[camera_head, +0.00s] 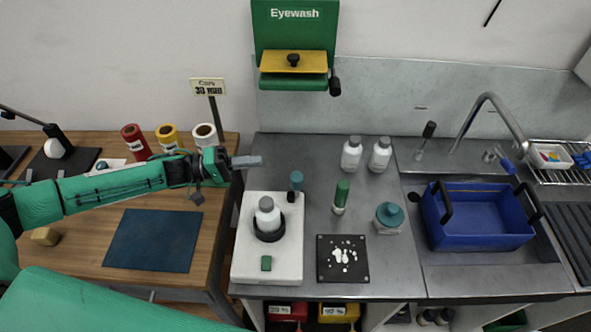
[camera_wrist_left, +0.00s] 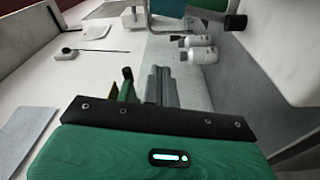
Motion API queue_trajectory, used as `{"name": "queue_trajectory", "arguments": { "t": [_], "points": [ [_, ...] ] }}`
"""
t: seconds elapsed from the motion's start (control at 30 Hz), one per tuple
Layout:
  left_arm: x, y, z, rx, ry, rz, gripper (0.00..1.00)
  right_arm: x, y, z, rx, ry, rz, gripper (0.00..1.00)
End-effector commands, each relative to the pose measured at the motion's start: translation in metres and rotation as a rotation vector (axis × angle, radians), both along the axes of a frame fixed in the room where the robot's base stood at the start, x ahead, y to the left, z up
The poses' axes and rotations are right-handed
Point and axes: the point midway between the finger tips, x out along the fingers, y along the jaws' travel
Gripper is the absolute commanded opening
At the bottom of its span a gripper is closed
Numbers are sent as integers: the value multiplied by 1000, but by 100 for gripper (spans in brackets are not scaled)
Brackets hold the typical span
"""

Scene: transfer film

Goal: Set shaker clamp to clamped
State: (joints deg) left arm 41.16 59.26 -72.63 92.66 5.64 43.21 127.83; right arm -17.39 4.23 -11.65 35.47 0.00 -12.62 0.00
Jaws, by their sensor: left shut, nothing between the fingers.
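The shaker (camera_head: 247,262) is a white block at the left of the grey bench. A white bottle with a grey cap (camera_head: 267,213) stands upright in its black ring holder (camera_head: 269,236). A teal-topped knob or lever (camera_head: 296,180) stands at its back right corner, and a green button (camera_head: 266,263) is near its front. Which part is the clamp, and its state, I cannot tell. My left gripper (camera_head: 248,162) is shut and empty, behind and left of the teal knob, apart from it. Its closed fingers also show in the left wrist view (camera_wrist_left: 160,87). My right gripper is not in view.
Two white bottles (camera_head: 352,154) stand at the back. A green-capped tube (camera_head: 341,197), a teal-lidded jar (camera_head: 390,218) and a black plate with white bits (camera_head: 342,277) are right of the shaker. A blue bin (camera_head: 480,230) is further right. The eyewash unit (camera_head: 294,45) hangs above.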

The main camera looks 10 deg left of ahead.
Motion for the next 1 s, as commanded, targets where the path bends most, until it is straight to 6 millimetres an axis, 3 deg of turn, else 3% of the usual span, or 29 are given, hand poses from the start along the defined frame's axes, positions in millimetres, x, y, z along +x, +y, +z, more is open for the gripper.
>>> {"name": "queue_trajectory", "arguments": {
  "t": [0.57, 0.73, 1.0],
  "points": [
    [1, 0, 2, 4, 1, 1, 0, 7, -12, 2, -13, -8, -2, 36],
    [7, -19, 6, 2, 2, -2, 0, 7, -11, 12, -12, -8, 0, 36],
    [24, -67, 9, 2, 1, -1, 0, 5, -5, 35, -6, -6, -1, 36]
  ]
}}
